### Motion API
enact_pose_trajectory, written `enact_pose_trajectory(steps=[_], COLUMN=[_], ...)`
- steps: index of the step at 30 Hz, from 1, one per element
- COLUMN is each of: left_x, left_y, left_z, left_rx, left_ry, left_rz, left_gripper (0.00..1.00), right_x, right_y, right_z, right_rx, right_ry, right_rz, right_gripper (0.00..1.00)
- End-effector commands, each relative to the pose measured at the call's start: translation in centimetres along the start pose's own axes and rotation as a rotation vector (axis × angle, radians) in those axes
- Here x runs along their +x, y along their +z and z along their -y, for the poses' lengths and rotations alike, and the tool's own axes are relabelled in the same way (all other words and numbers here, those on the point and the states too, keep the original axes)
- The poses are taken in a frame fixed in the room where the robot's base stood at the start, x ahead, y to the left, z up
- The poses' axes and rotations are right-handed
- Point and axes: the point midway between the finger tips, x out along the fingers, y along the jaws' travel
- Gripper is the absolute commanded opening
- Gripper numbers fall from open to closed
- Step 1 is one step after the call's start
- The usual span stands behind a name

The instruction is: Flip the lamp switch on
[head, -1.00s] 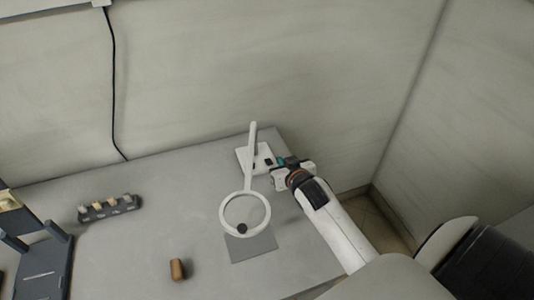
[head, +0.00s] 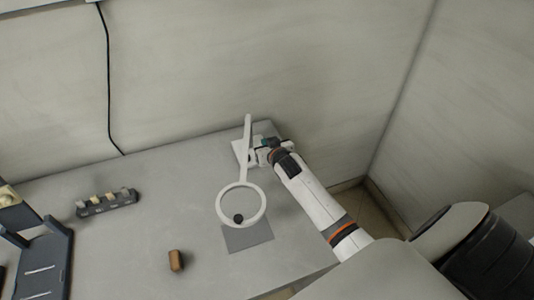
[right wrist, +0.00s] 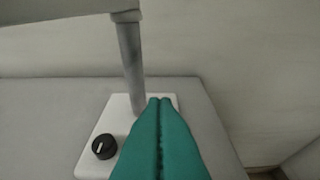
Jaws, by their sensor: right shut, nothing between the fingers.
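The white lamp stands at the far right of the table, with an upright post (head: 247,138), a ring-shaped head (head: 219,206) and a flat base (head: 238,150). In the right wrist view the base (right wrist: 91,165) carries a round black knob (right wrist: 104,146) with a white mark. My right gripper (head: 263,146) is over the right part of the base. Its teal fingertips (right wrist: 160,100) are shut and empty, to the right of the knob and close to the post (right wrist: 130,60). The fingers hide part of the base; I cannot tell whether they touch it. My left gripper is out of view.
A grey mat (head: 249,238) lies below the lamp ring, with a small black round thing (head: 239,218) seen within the ring. A brown block (head: 176,261), a dark strip holding several pieces (head: 108,204) and a dark rack (head: 45,262) are to the left. Walls stand behind and right.

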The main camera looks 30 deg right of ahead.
Motion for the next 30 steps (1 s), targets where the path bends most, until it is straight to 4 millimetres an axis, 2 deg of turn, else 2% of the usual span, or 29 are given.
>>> enact_pose_trajectory(steps=[1, 3, 9, 21, 28, 30], left_x=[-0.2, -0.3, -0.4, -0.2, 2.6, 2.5], left_y=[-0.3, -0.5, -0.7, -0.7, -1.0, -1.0], left_z=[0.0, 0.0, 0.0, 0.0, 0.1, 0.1], left_rx=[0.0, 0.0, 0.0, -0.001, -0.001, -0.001], left_ry=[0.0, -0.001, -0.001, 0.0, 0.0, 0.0], left_rz=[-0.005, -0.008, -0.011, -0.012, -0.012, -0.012], left_gripper=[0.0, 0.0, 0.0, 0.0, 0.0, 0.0], right_x=[0.1, 0.3, 0.7, 0.8, 1.1, 0.9], right_y=[-1.2, -2.2, -3.7, -4.0, -5.5, -5.1], right_z=[0.0, -0.1, 0.0, 0.0, -0.1, 0.0], right_rx=[0.0, 0.0, 0.0, 0.0, 0.003, 0.0], right_ry=[-0.001, 0.0, 0.0, 0.0, 0.001, 0.0], right_rz=[-0.007, -0.005, -0.002, 0.001, 0.081, 0.099], right_gripper=[0.0, 0.0, 0.0, 0.0, 0.0, 0.0])
